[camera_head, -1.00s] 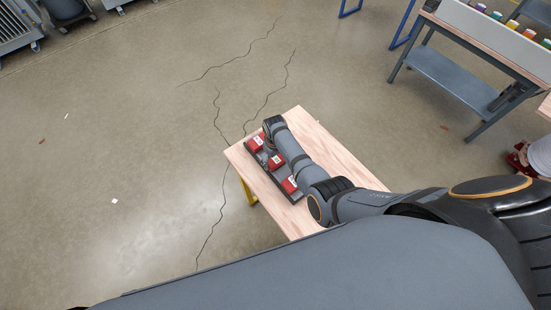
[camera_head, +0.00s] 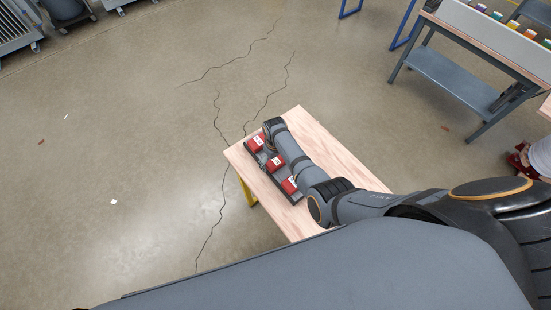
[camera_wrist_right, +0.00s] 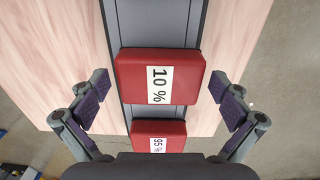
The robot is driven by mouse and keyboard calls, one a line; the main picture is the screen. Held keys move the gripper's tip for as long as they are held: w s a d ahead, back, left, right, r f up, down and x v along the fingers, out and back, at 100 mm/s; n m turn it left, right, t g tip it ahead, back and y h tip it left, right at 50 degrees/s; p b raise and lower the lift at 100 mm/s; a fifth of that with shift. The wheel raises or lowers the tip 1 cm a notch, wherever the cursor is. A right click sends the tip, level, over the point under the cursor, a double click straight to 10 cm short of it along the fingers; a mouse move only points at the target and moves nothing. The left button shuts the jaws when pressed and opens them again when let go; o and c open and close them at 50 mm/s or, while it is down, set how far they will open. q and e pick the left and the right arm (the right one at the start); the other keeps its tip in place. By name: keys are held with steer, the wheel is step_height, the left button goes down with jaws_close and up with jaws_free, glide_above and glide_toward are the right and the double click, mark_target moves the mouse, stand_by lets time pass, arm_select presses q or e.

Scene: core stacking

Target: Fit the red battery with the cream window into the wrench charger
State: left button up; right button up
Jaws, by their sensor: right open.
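Three red batteries with pale labels sit in a row on a long dark grey charger strip (camera_head: 264,169) in the head view: one at the far end (camera_head: 256,143), one in the middle (camera_head: 275,164) and one at the near end (camera_head: 289,186). In the right wrist view, a red battery marked 10 % (camera_wrist_right: 187,76) and another marked 95 % (camera_wrist_right: 172,128) lie on the grey strip (camera_wrist_right: 150,22). My right gripper (camera_wrist_right: 160,92) is open, its purple-padded fingers apart on either side of the 10 % battery. No wrench mark is readable. My left gripper is not in view.
The strip lies along the left side of a light wooden table (camera_head: 330,150). My right arm covers part of the table. Another bench with colourful items (camera_head: 510,60) stands at the upper right. Cracked concrete floor (camera_head: 120,140) lies open to the left.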

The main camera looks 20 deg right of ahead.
mark_target(275, 161)
step_height(275, 161, up, 12)
stand_by(0.4)
stand_by(0.6)
